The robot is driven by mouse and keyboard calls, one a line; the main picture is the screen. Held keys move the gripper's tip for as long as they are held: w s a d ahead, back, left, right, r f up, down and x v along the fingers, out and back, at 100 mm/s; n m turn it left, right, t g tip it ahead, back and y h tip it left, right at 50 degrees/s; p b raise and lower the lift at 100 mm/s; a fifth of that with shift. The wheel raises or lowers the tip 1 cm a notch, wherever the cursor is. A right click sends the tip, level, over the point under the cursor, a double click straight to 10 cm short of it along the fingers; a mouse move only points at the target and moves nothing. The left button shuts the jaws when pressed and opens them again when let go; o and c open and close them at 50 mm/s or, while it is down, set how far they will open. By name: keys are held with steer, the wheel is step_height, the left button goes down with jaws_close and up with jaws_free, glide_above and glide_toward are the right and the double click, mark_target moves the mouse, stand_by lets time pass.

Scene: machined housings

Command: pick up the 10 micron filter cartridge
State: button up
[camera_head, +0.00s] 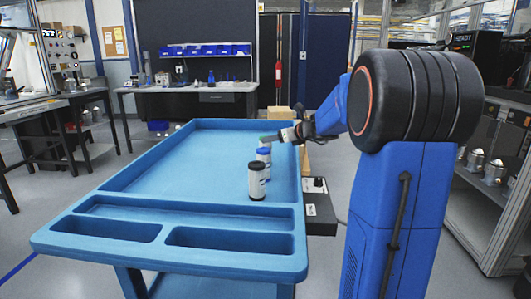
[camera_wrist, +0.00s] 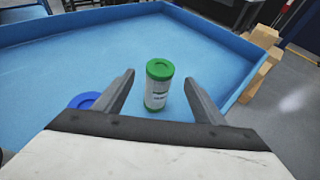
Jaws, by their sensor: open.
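My gripper (camera_wrist: 159,80) is open and empty, and its two fingers point towards a white cartridge with green caps (camera_wrist: 157,86). This cartridge stands upright on the cart and appears between and beyond the fingertips. The print on its label is too small to read. A blue-capped cartridge (camera_head: 264,157) stands nearer the front; its blue cap (camera_wrist: 84,100) shows left of the left finger in the wrist view. A black-capped cartridge (camera_head: 257,182) stands nearest the cart's front. I cannot read which cartridge is marked 10 micron.
The cartridges stand towards the right side of a blue cart (camera_head: 165,172) with raised rims; its left part is bare. Wooden blocks (camera_wrist: 262,55) stand outside the cart's right rim. A workbench (camera_head: 190,88) stands farther back.

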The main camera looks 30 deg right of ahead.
steer(key=shift+x, duration=2.65)
steer(key=shift+r, duration=0.15)
steer(key=c, duration=1.6)
steer(key=shift+o, duration=0.2)
